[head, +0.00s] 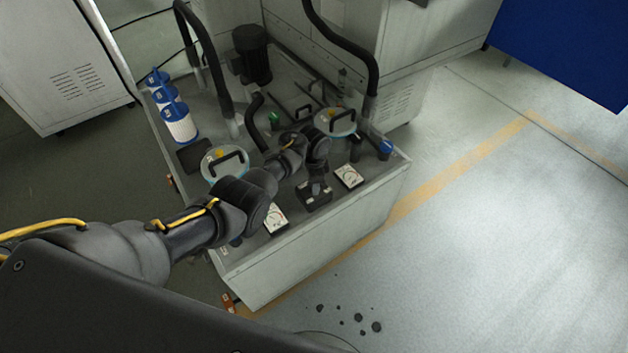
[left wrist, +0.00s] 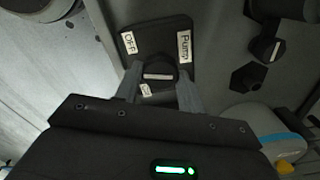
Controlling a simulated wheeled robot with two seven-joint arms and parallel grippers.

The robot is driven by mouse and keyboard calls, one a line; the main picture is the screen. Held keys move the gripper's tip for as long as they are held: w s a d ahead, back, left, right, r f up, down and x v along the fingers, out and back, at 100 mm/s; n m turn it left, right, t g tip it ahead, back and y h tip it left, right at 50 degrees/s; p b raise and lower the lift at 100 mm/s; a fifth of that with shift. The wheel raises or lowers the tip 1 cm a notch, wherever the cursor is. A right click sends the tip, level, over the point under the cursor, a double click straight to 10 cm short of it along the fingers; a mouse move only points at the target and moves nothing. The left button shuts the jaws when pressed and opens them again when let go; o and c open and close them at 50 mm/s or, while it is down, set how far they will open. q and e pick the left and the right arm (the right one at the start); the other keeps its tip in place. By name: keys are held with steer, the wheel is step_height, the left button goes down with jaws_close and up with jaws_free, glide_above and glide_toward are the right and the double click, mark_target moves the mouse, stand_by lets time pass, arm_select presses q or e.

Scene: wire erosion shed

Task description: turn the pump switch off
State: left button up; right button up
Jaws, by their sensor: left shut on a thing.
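The pump switch is a dark box (head: 313,198) on the front rim of the grey tank unit in the head view. In the left wrist view its black plate (left wrist: 157,38) carries white labels reading "OFF" and "Pump". A third small label lies low by the left finger, partly hidden. The round black knob (left wrist: 158,72) has a white bar that lies roughly crosswise in this view. My left gripper (left wrist: 159,80) is shut on the knob, one finger on each side. In the head view my left gripper (head: 316,180) reaches down over the box. My right gripper is not seen.
Canisters with teal-rimmed lids and handles (head: 337,122) (head: 224,163) stand behind. Black hoses, a dark motor (head: 251,55) and blue-and-white bottles (head: 178,122) are farther back. Floor at right is clear; dark bits (head: 359,318) lie in front.

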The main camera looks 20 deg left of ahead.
arm_select(q)
steer(key=shift+m, duration=1.4)
steer(key=o, duration=1)
steer(key=shift+c, duration=0.2)
step_height(320, 180, up, 11)
steer(key=p, duration=0.3)
steer(key=shift+f, duration=0.15)
